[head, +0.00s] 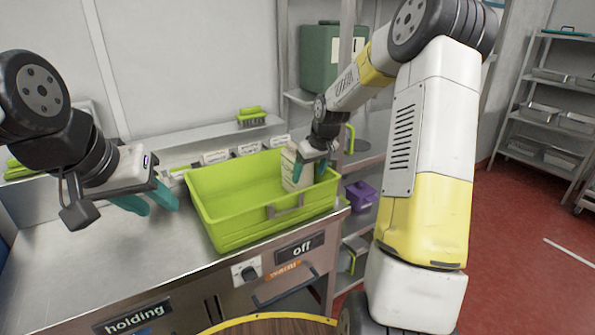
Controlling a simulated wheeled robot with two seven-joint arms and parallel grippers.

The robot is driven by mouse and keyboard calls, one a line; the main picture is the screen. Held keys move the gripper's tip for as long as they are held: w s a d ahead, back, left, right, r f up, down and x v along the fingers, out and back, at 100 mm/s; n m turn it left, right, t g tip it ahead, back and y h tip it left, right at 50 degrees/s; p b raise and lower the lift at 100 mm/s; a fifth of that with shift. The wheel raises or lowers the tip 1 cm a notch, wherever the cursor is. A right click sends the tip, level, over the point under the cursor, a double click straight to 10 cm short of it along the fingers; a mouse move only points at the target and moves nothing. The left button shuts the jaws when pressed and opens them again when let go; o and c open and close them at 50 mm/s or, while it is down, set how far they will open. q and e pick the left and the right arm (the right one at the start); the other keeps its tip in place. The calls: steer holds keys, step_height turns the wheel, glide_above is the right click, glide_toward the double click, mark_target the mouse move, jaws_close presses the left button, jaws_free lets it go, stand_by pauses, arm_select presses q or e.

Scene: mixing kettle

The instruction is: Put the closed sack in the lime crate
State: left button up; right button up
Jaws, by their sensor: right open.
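The lime crate (225,232) sits on the steel counter, its open top facing up. The closed sack (288,172), pale cream, stands roughly upright inside the crate at its right end. My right gripper (310,173) is at the sack's upper right side with its teal fingers open. One finger overlaps the sack in the picture, and I cannot tell whether it touches. The gripper hides part of the sack. My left gripper (163,211) is open and empty above the counter, left of the crate.
A green brush (251,117) lies on the ledge behind the crate, above several small labels. A purple container (360,196) stands on the shelf to the right. A round wooden top (270,327) is at the front. The counter's left part is clear.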

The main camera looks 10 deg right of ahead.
steer(key=v, duration=1)
steer(key=s+a+r+m+t, duration=0.1)
steer(key=s+a+r, duration=0.1)
steer(key=s+r, duration=0.35)
steer(key=s+a+r, duration=0.2)
steer(key=s+r, duration=0.1)
steer(key=s, duration=0.6)
steer(key=s+a+m+t, duration=0.1)
steer(key=s+a+m, duration=0.1)
steer(key=s, duration=1.3)
steer(key=shift+a+f+y, duration=0.3)
steer(key=shift+a+f, duration=0.1)
steer(key=shift+a, duration=0.1)
